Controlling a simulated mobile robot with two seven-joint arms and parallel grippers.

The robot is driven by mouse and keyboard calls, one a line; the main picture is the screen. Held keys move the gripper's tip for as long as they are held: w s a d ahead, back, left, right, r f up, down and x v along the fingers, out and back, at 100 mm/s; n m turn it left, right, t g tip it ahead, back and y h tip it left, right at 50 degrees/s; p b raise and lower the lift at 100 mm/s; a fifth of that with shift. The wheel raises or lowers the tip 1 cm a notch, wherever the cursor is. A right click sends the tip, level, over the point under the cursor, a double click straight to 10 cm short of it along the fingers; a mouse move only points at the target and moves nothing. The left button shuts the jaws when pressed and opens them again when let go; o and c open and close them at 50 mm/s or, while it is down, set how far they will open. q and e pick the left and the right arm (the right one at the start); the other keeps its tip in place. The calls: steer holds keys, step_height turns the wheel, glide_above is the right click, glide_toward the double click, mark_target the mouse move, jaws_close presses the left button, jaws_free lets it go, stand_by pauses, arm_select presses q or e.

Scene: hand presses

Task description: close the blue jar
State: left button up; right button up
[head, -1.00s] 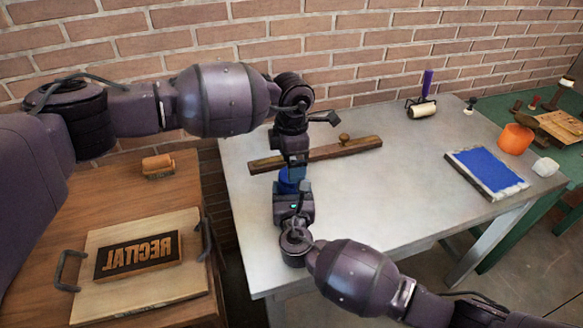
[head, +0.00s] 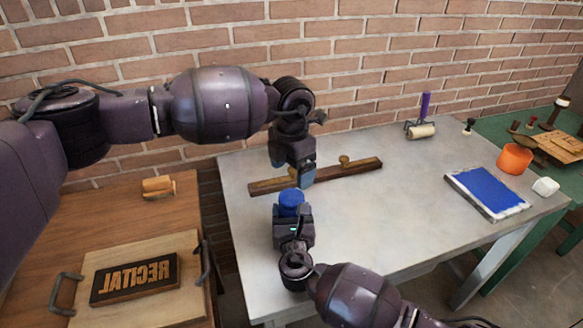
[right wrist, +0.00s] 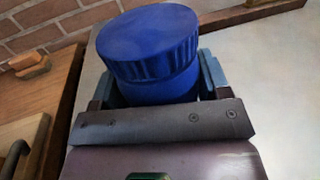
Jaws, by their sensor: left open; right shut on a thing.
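The blue jar (right wrist: 182,86) is upright between the fingers of my right gripper (head: 291,214), at the near left of the grey table. A blue ribbed lid (right wrist: 150,40) sits on top of the jar in the right wrist view; it also shows in the head view (head: 291,196). I cannot tell whether the lid is fully tight. My left gripper (head: 306,178) is open and empty, pointing down, a little behind and to the right of the jar, apart from the lid. The lower part of the jar is hidden by my right gripper.
A wooden bar with a knob (head: 345,168) lies behind the jar, close to my left gripper. A roller (head: 420,130), blue ink slab (head: 487,190), orange pot (head: 515,159) and white piece (head: 545,187) are farther right. The table's middle (head: 390,220) is clear.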

mark_target(291, 197)
arm_select(q)
steer(key=shift+r, duration=0.1)
stand_by(0.4)
steer(key=shift+f, duration=4.05)
steer(key=shift+c, duration=0.5)
steer(key=c, duration=0.9)
steer(key=o, duration=1.1)
step_height(291, 197, up, 12)
steer(key=shift+r, duration=0.1)
